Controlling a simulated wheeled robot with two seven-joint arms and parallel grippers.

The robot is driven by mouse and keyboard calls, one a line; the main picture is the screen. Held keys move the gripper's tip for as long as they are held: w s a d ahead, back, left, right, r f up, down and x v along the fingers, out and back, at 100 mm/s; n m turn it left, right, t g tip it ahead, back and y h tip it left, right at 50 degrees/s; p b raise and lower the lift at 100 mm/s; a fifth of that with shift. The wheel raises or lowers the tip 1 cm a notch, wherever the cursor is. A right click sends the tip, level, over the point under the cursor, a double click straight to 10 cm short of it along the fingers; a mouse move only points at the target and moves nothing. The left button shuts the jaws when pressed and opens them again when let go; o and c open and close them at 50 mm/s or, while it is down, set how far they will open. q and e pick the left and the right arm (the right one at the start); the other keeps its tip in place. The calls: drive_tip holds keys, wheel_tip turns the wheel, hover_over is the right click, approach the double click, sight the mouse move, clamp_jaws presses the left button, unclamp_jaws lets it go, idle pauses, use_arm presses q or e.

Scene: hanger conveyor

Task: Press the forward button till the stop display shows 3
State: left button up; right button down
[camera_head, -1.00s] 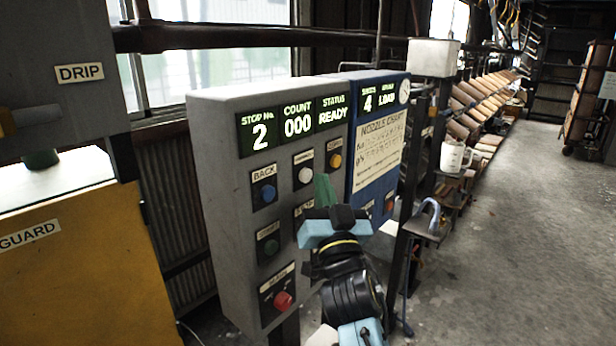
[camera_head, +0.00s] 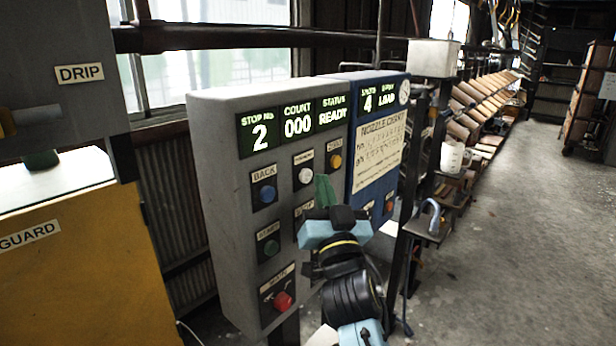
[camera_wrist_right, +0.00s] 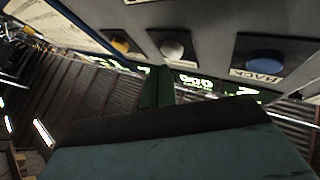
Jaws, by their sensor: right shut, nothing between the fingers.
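The grey control panel (camera_head: 222,200) has a stop display (camera_head: 259,135) reading 2. A white button (camera_head: 305,175) sits below the displays, between a blue button marked BACK (camera_head: 268,194) and a yellow button (camera_head: 335,160). The white button's label is too small to read surely. My right gripper (camera_head: 325,189) is shut and empty, its green fingers pointing at the panel just below and right of the white button. Contact cannot be told. In the right wrist view the shut fingers (camera_wrist_right: 158,86) show near the white button (camera_wrist_right: 172,48). My left gripper is out of view.
A green button (camera_head: 271,248) and a red button (camera_head: 283,301) are lower on the panel. My right gripper hides another button position. A blue panel with a nozzle chart (camera_head: 378,150) adjoins on the right. A yellow guard (camera_head: 85,270) stands left; open floor (camera_head: 520,240) lies right.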

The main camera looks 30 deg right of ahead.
drive_tip(key=shift+w, duration=0.1)
idle(0.7)
drive_tip(key=shift+w+a, duration=0.15)
drive_tip(key=shift+w, duration=0.15)
